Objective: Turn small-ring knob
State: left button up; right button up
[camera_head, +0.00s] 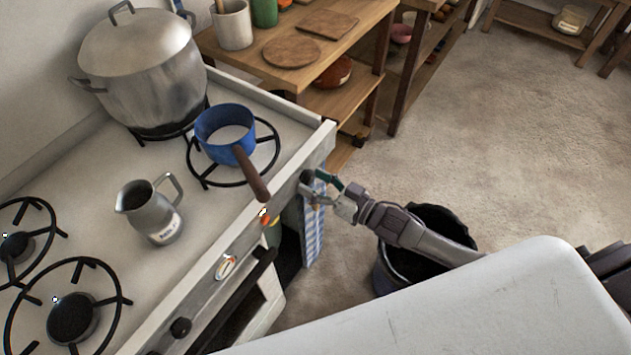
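The stove's front panel (204,293) carries a row of knobs. A dark knob (307,177) is at the far right end. A red-and-orange knob (267,217) is below the saucepan handle, a pale ringed knob (226,267) is further left, and a black knob (180,327) is nearest. No readable label shows which is the small-ring knob. My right gripper (311,186) reaches in from the right, with its fingertips at the far-right knob. Whether they touch or grip it is too small to tell. My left gripper is not in view.
A blue saucepan (225,128) sits on the far-right ring, its brown handle (252,175) jutting over the front edge. A steel stockpot (145,72) and a grey jug (149,211) stand on the stove. A checked towel (313,235) hangs below my gripper; a black bin (386,271) stands under my arm.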

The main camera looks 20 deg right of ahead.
jog(key=c, duration=1.1)
jog(key=shift+o, duration=0.2)
jog(key=shift+n, duration=0.3)
jog(key=n, duration=0.6)
jog(key=shift+w+d, duration=0.1)
jog(key=n, duration=0.3)
jog(key=shift+n+b, duration=0.35)
jog(key=shift+n, duration=1.65)
jog(key=shift+b, duration=0.3)
jog(key=o, duration=1.1)
